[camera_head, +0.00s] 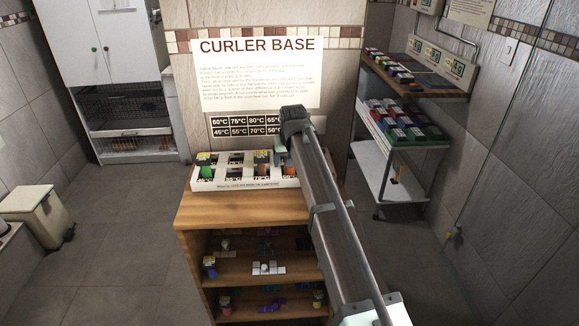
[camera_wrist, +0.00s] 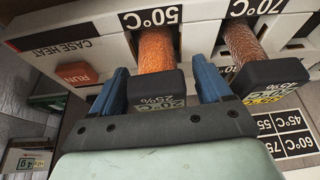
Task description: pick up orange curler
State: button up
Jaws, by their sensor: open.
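In the wrist view the orange curler (camera_wrist: 155,50) sits in the white curler base (camera_wrist: 205,30), in the slot marked 50°C. Its black cap (camera_wrist: 155,86) faces my gripper and carries a small label. My gripper (camera_wrist: 163,84) is open, with one blue finger on each side of the cap. I cannot tell whether the fingers touch it. In the head view my gripper (camera_head: 281,150) is over the right part of the curler base (camera_head: 235,184), and the orange curler is largely hidden there.
A copper-brown curler (camera_wrist: 243,42) with a black cap stands close right of my gripper in the wrist view, at the 70°C slot. An orange RUN button (camera_wrist: 75,74) is at the left. The base rests on a wooden shelf unit (camera_head: 205,212).

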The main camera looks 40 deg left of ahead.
jog(key=c, duration=1.2)
jog(key=shift+o, duration=0.2)
